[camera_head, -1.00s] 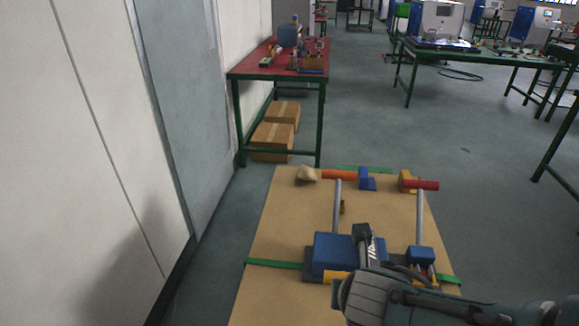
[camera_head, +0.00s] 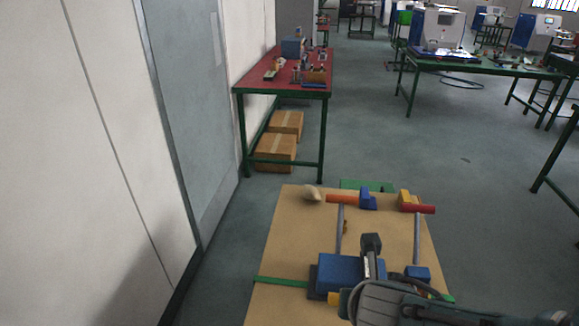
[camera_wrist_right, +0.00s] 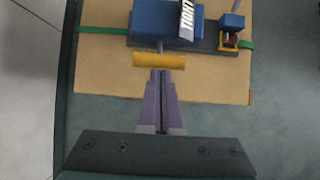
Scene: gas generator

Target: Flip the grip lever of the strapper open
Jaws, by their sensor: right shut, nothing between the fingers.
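The strapper's blue body (camera_head: 340,272) sits on a dark base on the brown cardboard box (camera_head: 290,235), over a green strap. Its dark lever (camera_head: 371,246) rises beside the blue block. In the right wrist view, a light label reading "TIGHT" (camera_wrist_right: 187,18) shows at the top and a yellow cylindrical grip (camera_wrist_right: 159,61) points sideways below the blue body. My right gripper (camera_wrist_right: 161,72) is shut and empty, its fingertips at the near edge of the yellow grip; whether they touch cannot be told. In the head view, my right arm hides its fingers. My left gripper is out of view.
Long metal rods (camera_head: 416,238) with an orange handle (camera_head: 342,199) and a red handle (camera_head: 417,209) lie toward the box's far edge. A beige lump (camera_head: 312,192) is near them. A red-topped table (camera_head: 290,75) stands behind; a wall is on the left.

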